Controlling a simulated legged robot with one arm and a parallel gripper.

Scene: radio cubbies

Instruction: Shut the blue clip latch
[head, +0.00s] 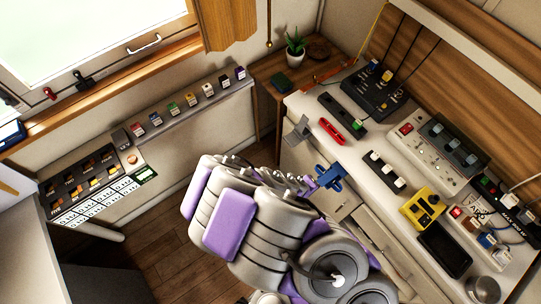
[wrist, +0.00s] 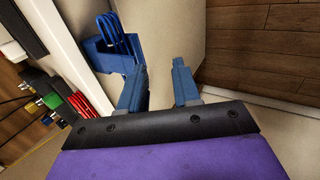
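The blue clip latch (wrist: 97,52) shows at the upper left of the wrist view, with curved blue loops on its right side. It sits against the edge of a white surface. My gripper (wrist: 159,72) has two blue fingers, apart with nothing between them. The latch is just up and left of the left fingertip; whether they touch I cannot tell. In the head view, a blue shape (head: 328,178) shows at the counter's front edge beside my arm. I cannot tell there how much is latch and how much is finger. My arm hides the area left of it.
The white counter (head: 355,165) holds a red device (head: 332,130), a black switch strip (head: 342,110), a white-switch strip (head: 387,171) and a yellow box (head: 422,207). A grey bracket (head: 298,130) juts from its front. The wooden floor (head: 160,215) is clear at left.

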